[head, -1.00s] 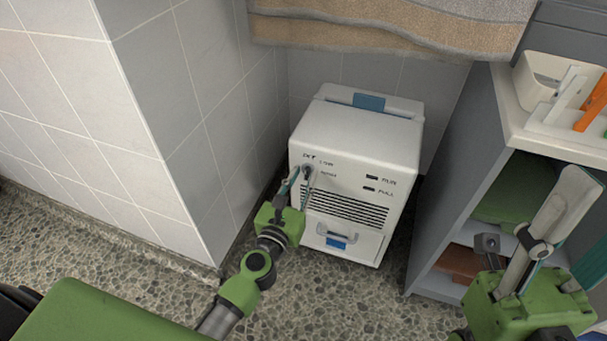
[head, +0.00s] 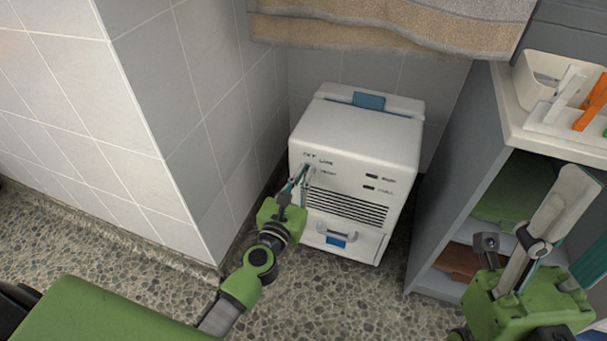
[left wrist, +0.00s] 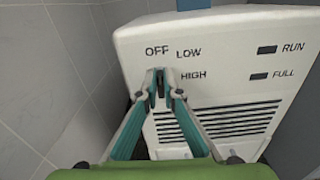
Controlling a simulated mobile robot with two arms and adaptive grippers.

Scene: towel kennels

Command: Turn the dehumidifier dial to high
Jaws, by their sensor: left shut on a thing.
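The dehumidifier (head: 365,135) is a white box with a blue tab on top, standing on the floor in the wall corner. It also shows in the left wrist view (left wrist: 215,35). Its front has the labels OFF, LOW and HIGH around a small dial (left wrist: 160,84), and RUN and FULL windows at right. My left gripper (head: 303,176) is shut on the dial, with its fingertips (left wrist: 162,88) on either side of it. The fingers hide most of the dial, so I cannot tell its pointing direction. My right gripper (head: 566,195) is at the lower right, away from the dehumidifier; its fingers overlap in view.
A tiled wall (head: 160,90) stands close at the dehumidifier's left. A grey shelf unit (head: 445,190) stands at its right, with a white bin (head: 540,85) on top. Towels (head: 390,25) hang above. Speckled floor (head: 340,300) is open in front.

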